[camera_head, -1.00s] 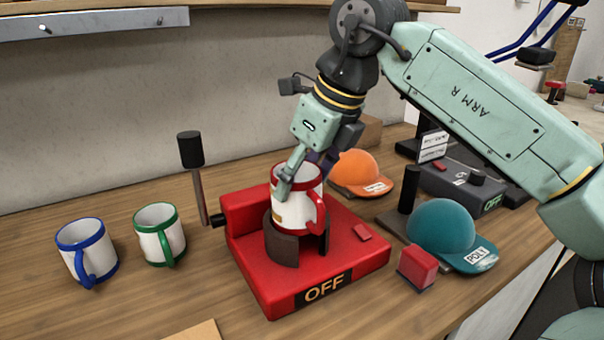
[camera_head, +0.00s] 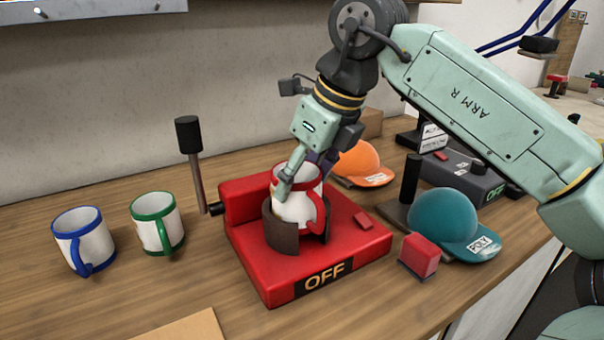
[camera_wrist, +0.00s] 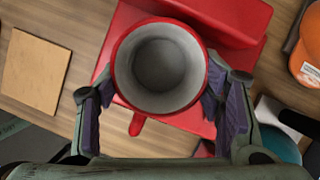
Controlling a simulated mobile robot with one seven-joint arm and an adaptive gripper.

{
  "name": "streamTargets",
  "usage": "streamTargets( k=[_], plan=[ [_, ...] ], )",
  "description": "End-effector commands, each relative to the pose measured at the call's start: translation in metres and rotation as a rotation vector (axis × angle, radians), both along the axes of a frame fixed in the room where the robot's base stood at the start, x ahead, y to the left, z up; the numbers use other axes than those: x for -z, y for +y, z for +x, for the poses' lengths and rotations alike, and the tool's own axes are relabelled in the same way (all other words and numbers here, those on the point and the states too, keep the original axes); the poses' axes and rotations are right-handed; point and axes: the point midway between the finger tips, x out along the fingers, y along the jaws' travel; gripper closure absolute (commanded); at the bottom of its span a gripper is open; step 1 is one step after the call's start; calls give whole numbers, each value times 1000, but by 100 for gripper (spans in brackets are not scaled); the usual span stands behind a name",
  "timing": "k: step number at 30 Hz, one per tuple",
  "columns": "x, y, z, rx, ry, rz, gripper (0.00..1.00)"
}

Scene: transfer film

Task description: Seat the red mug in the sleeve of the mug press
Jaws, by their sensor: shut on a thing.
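The red-rimmed white mug (camera_head: 297,205) stands upright inside the dark sleeve (camera_head: 281,236) of the red mug press (camera_head: 345,262). Its lower part is hidden by the sleeve wall, and its red handle (camera_head: 318,214) sits at the sleeve's gap, toward the front right. My gripper (camera_head: 303,172) is shut on the mug, near its rim. In the wrist view the empty mug (camera_wrist: 160,65) lies between the two purple-padded fingers, its handle (camera_wrist: 137,124) pointing down the picture. I cannot tell whether the mug's base touches the sleeve floor. The press shows an OFF label (camera_head: 324,281).
The press lever (camera_head: 190,155) stands up at the left. A blue-rimmed mug (camera_head: 84,243) and a green-rimmed mug (camera_head: 159,226) stand left of it. An orange cap (camera_head: 359,164), a teal cap (camera_head: 443,220), a red block (camera_head: 418,254) and a dark OFF-marked press (camera_head: 460,180) are on the right.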

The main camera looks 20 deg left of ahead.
Motion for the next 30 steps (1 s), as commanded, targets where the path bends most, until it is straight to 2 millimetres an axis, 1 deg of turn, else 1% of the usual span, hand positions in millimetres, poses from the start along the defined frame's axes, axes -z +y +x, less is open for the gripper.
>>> streamTargets(
  k=[30],
  plan=[
    [26, 0, 0, 0, 0, 1, 99]
  ],
)
